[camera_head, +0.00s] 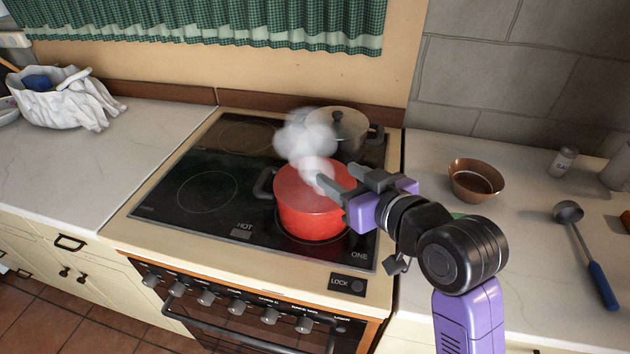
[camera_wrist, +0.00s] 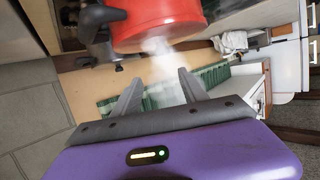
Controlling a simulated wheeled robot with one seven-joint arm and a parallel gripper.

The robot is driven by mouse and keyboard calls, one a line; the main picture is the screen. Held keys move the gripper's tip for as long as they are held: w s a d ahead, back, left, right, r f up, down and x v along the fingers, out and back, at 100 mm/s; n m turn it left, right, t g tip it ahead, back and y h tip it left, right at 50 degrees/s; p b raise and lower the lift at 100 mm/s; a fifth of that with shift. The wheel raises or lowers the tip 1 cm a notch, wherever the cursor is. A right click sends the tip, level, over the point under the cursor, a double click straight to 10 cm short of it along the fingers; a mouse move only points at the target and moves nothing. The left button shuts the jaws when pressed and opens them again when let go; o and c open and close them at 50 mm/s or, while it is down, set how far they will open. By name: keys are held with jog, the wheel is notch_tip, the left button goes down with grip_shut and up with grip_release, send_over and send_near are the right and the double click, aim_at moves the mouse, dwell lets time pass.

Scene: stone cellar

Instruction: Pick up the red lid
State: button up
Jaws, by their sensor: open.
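A red pot (camera_head: 308,218) with a dark side handle stands on the front right burner of the cooktop. Its top looks covered by a red lid (camera_head: 296,181), but steam and my gripper hide the middle, so I cannot make out a knob. My gripper (camera_head: 322,175) is over the right side of the pot's top, its fingers pointing left into the steam. It is open and empty. In the wrist view, the red pot (camera_wrist: 160,22) is at the top edge, beyond the open fingers (camera_wrist: 160,88), with steam between them. Contact with the lid cannot be told.
A grey pot (camera_head: 351,130) with a glass lid stands close behind, on the back right burner. White steam (camera_head: 305,135) rises from the red pot. A brown bowl (camera_head: 476,181), salt shaker (camera_head: 563,161) and ladle (camera_head: 585,250) are on the right counter. The left burners are clear.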

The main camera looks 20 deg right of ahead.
jog(key=shift+a+f+n+g, duration=0.2)
jog(key=shift+f+n+g, duration=0.1)
jog(key=shift+f+g, duration=0.25)
jog(key=shift+w+f, duration=0.25)
jog(key=shift+f, duration=0.05)
jog(key=shift+a+p+x, duration=0.15)
jog(key=shift+p+x, duration=0.15)
jog(key=shift+x, duration=1.4)
jog(key=shift+a+p+x, duration=0.15)
jog(key=shift+p+x, duration=0.1)
jog(key=shift+x, duration=1.45)
jog(key=shift+f, duration=0.1)
grip_shut()
